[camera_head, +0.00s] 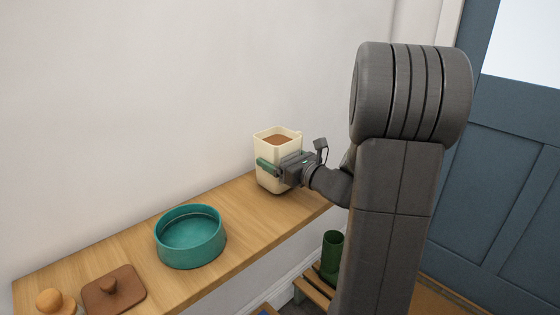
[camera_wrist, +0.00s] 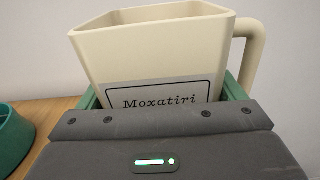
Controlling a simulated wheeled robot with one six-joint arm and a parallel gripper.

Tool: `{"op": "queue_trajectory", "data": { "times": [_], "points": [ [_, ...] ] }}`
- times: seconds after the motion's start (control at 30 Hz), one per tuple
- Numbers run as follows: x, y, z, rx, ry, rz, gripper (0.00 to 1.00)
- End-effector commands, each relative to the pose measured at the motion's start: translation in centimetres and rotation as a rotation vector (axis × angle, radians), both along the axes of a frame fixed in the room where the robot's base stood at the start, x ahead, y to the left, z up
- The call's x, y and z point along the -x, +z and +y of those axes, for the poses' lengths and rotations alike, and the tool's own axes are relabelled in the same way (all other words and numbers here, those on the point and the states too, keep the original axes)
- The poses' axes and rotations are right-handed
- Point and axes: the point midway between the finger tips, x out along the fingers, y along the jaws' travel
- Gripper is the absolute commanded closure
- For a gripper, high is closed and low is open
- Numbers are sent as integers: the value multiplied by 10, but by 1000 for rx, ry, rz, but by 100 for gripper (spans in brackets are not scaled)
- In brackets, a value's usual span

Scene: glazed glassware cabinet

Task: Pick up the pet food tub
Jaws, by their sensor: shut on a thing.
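The pet food tub (camera_head: 265,148) is a cream, square, open-topped container with brown contents. It is upright at the far right part of the wooden shelf; I cannot tell whether its base touches the wood. My gripper (camera_head: 278,168) is shut on the tub, with a green finger showing across its left side. In the wrist view the tub (camera_wrist: 150,55) fills the middle, with a label reading "Moxatiri" and a handle on the right. The gripper's green fingers (camera_wrist: 165,95) show on both sides of it. The gripper body hides the tub's lower part.
A teal bowl (camera_head: 191,255) stands on the wooden shelf (camera_head: 125,247) left of the tub. A brown lid (camera_head: 114,290) and a round wooden knob (camera_head: 52,302) lie nearer. The wall is close behind. A green boot (camera_head: 332,256) stands below, by a blue door (camera_head: 500,190).

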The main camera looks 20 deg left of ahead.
Motion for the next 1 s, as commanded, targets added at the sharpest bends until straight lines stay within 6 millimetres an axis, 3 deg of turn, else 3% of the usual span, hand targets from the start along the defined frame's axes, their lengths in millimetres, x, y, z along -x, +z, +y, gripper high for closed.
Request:
{"op": "queue_trajectory", "data": {
  "times": [0.6, 1.0],
  "points": [
    [0, 64, 0, -2, 0, -5, 52],
    [0, 87, 0, -2, 0, -3, 52]
  ]
}}
